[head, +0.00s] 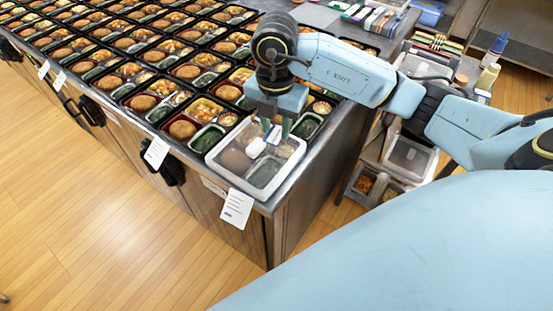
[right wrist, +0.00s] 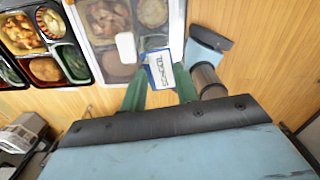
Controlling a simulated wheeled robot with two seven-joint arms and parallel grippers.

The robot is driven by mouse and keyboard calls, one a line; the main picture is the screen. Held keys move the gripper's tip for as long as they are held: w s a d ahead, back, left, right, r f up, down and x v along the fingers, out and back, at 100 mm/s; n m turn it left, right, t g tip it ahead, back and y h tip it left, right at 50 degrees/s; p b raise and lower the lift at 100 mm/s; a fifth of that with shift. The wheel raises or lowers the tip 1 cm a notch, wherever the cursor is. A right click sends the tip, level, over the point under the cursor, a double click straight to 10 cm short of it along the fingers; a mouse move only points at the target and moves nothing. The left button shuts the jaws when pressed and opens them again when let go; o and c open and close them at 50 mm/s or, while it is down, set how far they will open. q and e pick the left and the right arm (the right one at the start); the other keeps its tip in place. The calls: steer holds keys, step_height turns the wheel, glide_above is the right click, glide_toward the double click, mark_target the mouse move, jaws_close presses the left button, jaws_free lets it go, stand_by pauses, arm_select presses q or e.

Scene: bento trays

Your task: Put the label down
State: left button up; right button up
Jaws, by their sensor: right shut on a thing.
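My right gripper (head: 277,128) is above the lidded bento tray at the near corner of the counter. Its green fingers (right wrist: 160,92) are shut on a small label (right wrist: 160,69), white with dark lettering and a blue border. The label also shows in the head view (head: 274,134), partly hidden by the fingers. The tray (head: 231,177) has a pale rim and a see-through cover, with food dimly visible inside. A small white rounded piece (head: 256,147) is at the cover, beside the label; it also shows in the right wrist view (right wrist: 126,47). My left gripper is not in view.
Many open black bento trays (head: 187,127) stand in tight rows across the counter. Paper slips (head: 237,208) hang along its front edge. A rack with clear containers (head: 409,157) stands to the right. Wooden floor lies in front.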

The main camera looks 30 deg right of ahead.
mark_target(277, 162)
steer(key=shift+m, duration=0.8)
step_height(277, 162, down, 10)
steer(key=shift+d+r, duration=0.1)
steer(key=shift+b, duration=0.3)
steer(key=o, duration=1)
steer(key=shift+f, duration=0.2)
step_height(277, 162, up, 12)
steer(key=shift+r+p, duration=0.25)
steer(key=shift+p, duration=0.1)
